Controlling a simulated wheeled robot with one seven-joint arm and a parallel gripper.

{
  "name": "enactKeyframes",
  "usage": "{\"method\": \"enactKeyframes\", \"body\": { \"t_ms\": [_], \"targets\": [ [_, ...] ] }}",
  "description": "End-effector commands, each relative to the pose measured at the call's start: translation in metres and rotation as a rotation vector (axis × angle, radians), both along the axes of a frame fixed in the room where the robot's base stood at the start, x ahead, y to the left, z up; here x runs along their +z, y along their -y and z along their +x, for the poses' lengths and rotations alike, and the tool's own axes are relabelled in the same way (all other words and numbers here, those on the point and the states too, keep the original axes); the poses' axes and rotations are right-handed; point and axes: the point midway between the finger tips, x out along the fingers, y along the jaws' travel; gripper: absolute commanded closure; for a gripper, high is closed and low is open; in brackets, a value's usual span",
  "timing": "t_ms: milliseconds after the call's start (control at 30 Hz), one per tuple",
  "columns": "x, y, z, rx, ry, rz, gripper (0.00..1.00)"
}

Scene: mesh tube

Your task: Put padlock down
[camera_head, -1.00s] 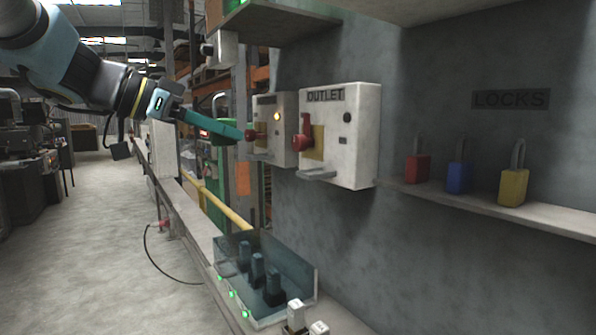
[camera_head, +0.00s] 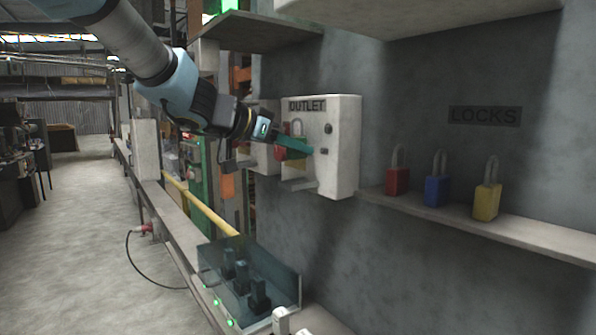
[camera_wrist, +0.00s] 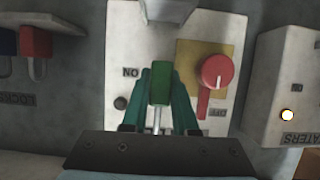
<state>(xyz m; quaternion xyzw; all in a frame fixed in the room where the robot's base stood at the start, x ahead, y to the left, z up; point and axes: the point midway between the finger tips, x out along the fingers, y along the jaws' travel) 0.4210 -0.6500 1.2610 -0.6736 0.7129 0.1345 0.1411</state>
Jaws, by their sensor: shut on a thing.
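My gripper (camera_head: 306,150) is in front of the grey OUTLET box (camera_head: 343,150). Its teal fingers are shut on a green padlock (camera_wrist: 160,82), whose metal shackle (camera_wrist: 157,120) points toward the wrist in the wrist view. In the head view the fingers mostly hide the padlock body. The box's red switch (camera_wrist: 216,70) has its handle by the OFF label, on a yellow plate (camera_wrist: 190,58); the padlock is beside it, not on it. The lock shelf (camera_head: 545,235), under the LOCKS label, holds a red padlock (camera_head: 397,181), a blue padlock (camera_head: 436,190) and a yellow padlock (camera_head: 486,201).
A ledge (camera_head: 300,15) overhangs the wall. The shelf right of the yellow padlock is bare.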

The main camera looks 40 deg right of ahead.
Motion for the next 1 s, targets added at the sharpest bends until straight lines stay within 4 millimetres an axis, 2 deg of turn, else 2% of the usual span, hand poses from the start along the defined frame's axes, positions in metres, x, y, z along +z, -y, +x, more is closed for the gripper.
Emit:
{"method": "enactKeyframes", "body": {
  "t_ms": [333,833,867,1000],
  "targets": [
    [-0.047,0.0,0.0,0.0,-0.002,0.001,1.0],
    [-0.055,0.004,-0.001,-0.001,0.0,-0.001,1.0],
    [-0.055,0.004,-0.001,-0.001,0.001,0.0,0.71],
    [-0.055,0.004,0.0,-0.001,0.001,0.0,0.55]
  ]
}}
